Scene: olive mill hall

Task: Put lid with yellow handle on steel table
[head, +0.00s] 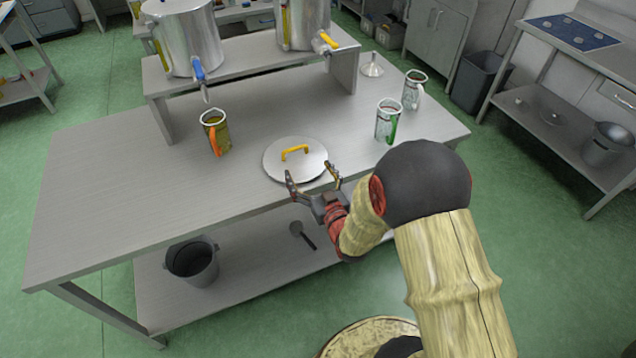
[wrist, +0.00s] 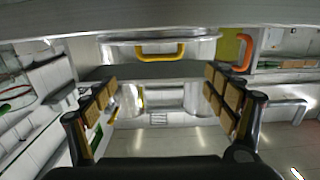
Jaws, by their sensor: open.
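The lid, a round steel disc (head: 280,168) with a yellow arched handle (head: 294,150), lies flat on the steel table (head: 110,200) near its front edge. My gripper (head: 313,177) is open and empty, its two fingers spread at the front rim of the lid in the head view. In the wrist view, which looks upside down, the lid's handle (wrist: 160,54) shows ahead, between and beyond the open fingers (wrist: 160,92). Whether a finger touches the lid cannot be told.
An orange-handled jug (head: 216,134) stands left of the lid. A green-handled jug (head: 388,122), another jug (head: 413,90) and a funnel (head: 372,66) stand to the right. A raised shelf (head: 240,62) bears two steel vessels. The table's left part is clear. A bucket (head: 192,262) sits below.

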